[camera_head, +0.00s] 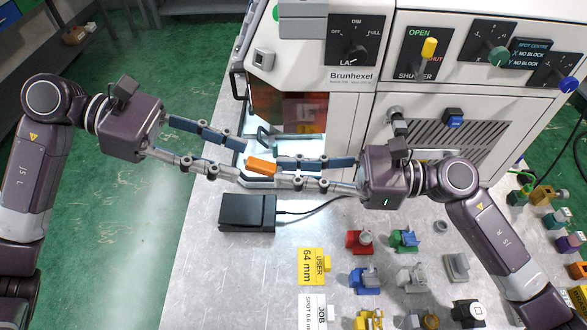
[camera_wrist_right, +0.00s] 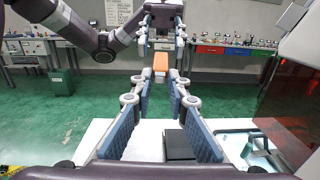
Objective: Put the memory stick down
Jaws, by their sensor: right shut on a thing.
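The orange memory stick (camera_head: 262,165) is held in the air above the bench, near the front of the white machine. My right gripper (camera_head: 270,173) is shut on it by the fingertips; the right wrist view shows the stick (camera_wrist_right: 160,62) at the far end of my right fingers (camera_wrist_right: 161,76). My left gripper (camera_head: 241,159) faces it from the left with its fingers spread, close to the stick's other end. I see nothing between the left fingers. A black box (camera_head: 247,210) with a cable lies on the bench just below both grippers.
The white machine (camera_head: 350,80) with knobs and an open orange-windowed bay stands behind the grippers. Several coloured parts, among them a red one (camera_head: 359,241), and a yellow 64 mm label (camera_head: 312,266) lie front right. Bare bench (camera_head: 215,270) lies front left.

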